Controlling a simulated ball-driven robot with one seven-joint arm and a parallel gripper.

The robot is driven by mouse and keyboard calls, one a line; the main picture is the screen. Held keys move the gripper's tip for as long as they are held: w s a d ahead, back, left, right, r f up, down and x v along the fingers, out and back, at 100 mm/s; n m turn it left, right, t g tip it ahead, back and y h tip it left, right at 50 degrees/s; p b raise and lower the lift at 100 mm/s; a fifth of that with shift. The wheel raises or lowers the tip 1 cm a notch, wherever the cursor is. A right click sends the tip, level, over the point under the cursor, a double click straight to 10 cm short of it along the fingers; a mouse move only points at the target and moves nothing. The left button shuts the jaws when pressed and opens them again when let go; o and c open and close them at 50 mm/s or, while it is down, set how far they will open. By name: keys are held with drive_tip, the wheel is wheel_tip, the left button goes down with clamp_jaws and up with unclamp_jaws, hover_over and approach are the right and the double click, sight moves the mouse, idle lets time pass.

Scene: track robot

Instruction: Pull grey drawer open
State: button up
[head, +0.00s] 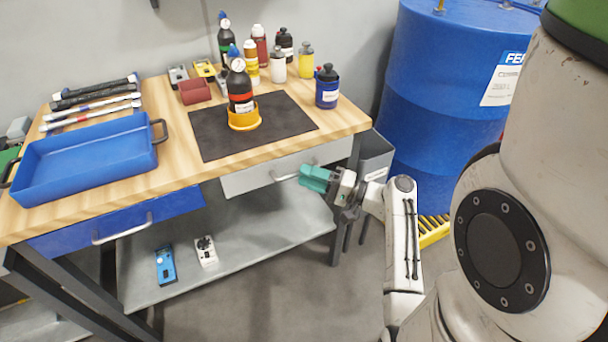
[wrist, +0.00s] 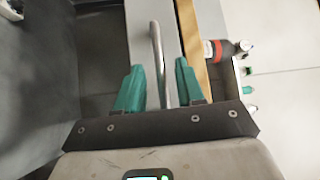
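The grey drawer (head: 243,179) sits under the right part of the wooden workbench top, and its front looks about level with the bench edge. Its metal bar handle (head: 281,178) is partly hidden by my gripper (head: 308,177) in the head view. My gripper has teal fingers and is at the handle from the right. In the wrist view the handle (wrist: 157,50) runs between the two fingers of my gripper (wrist: 160,78), with a gap visible on each side. The fingers are open and hold nothing. The grey drawer front (wrist: 140,22) also shows there.
A blue drawer (head: 125,226) with a handle is at the left of the bench. A blue tray (head: 88,160), a dark mat (head: 290,121) and several bottles are on top. A blue barrel (head: 440,90) and a grey bin (head: 374,157) stand at the right.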

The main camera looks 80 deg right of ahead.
drive_tip(key=shift+w+r, duration=0.1)
drive_tip(key=shift+w, duration=0.8)
clamp_jaws()
